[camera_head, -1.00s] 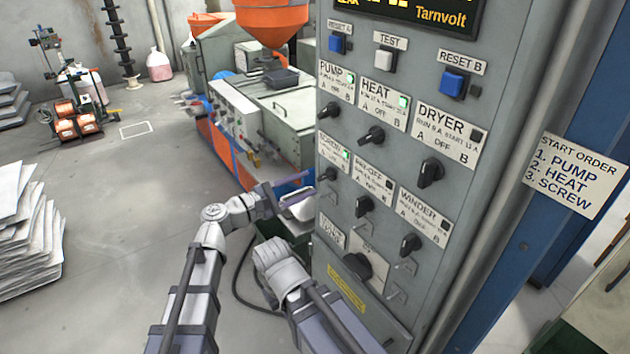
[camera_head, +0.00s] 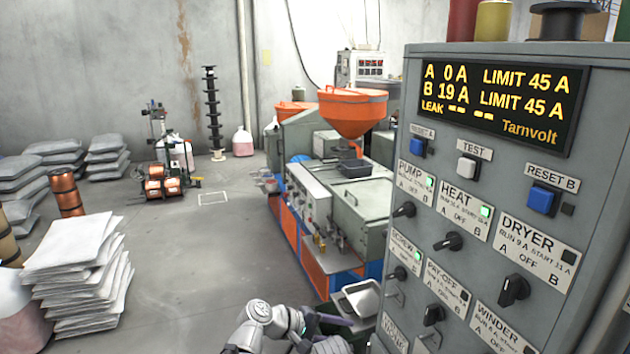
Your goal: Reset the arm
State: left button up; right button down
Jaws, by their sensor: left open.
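My left gripper (camera_head: 336,320) is low in the picture, at the end of the jointed grey arm (camera_head: 258,312). It is open, and I see nothing held in it. It is apart from the grey control cabinet (camera_head: 590,190), left of its panel. Another grey arm part (camera_head: 325,346) shows at the bottom edge. My right gripper is not in view. The cabinet's display (camera_head: 495,105) reads A 0 A and B 19 A, each with limit 45 A. The pump, heat and screw lamps are green, and the dryer lamp (camera_head: 568,257) is dark.
An orange-hoppered machine (camera_head: 350,200) stands behind my arm, with a white tray (camera_head: 362,298) in front of it. Stacked white sacks (camera_head: 80,275) stand at the left. A cart with copper spools (camera_head: 165,186) is farther back. The floor between is clear.

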pick_arm(q)
jog(key=s+a+f+m+g+y, duration=0.1)
jog(key=s+a+f+m+y, duration=0.2)
jog(key=a, duration=0.5)
jog(key=s+a+f+m+g+y, duration=0.1)
jog(key=s+a+f+m+y, duration=0.1)
jog(key=s+a+f+y, duration=0.45)
jog(key=s+a+f+m+g+y, duration=0.1)
jog(key=a+f+m+y, duration=0.1)
jog(key=a, duration=0.7)
jog(key=s+d+m+g+y, duration=0.1)
jog(key=s+d+m, duration=0.2)
jog(key=d, duration=0.7)
jog(key=shift+s+d+r+m, duration=0.2)
jog(key=shift+s+d+m, duration=0.15)
jog(key=shift+s, duration=0.75)
